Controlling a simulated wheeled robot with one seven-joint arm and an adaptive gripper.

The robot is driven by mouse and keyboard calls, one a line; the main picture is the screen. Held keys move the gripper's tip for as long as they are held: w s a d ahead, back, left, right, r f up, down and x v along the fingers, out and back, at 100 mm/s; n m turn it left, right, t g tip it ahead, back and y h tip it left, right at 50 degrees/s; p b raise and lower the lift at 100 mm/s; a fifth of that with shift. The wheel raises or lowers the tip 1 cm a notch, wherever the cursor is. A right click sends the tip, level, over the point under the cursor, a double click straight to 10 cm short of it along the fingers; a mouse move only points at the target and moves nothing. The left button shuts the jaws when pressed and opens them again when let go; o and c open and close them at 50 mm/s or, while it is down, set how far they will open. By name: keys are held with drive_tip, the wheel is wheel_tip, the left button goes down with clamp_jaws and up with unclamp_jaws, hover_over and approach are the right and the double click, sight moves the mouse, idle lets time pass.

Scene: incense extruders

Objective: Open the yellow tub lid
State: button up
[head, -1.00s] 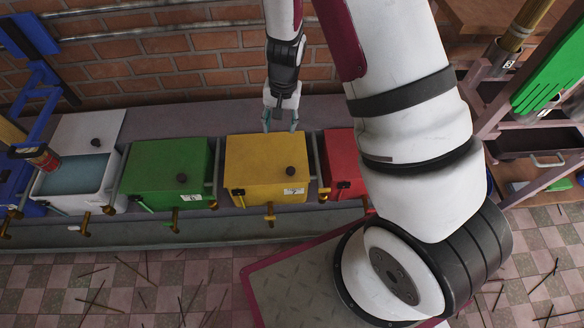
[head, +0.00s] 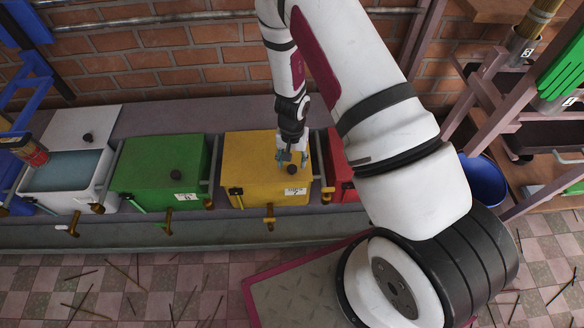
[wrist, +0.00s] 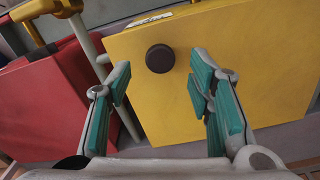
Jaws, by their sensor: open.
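The yellow tub (head: 245,190) stands in the row of tubs in the head view, with its yellow lid (head: 243,155) down on it. A dark round knob (head: 292,169) sits near the lid's front right corner. In the wrist view the knob (wrist: 160,58) shows on the yellow lid (wrist: 240,40), ahead of my fingers. My gripper (head: 292,158) is over the lid close to the knob. It also shows in the wrist view (wrist: 158,75), with its teal-padded fingers apart and nothing between them. The knob lies just beyond the fingertips, roughly between them. I cannot tell whether anything touches.
A green tub (head: 150,165) with its lid down is left of the yellow one. A white tub (head: 62,198) with its lid back and liquid inside is farther left. A red tub (wrist: 50,110) is close beside the yellow one. A brick wall (head: 150,60) stands behind.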

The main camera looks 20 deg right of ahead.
drive_tip(key=shift+f+b, duration=0.45)
drive_tip(key=shift+f, duration=1)
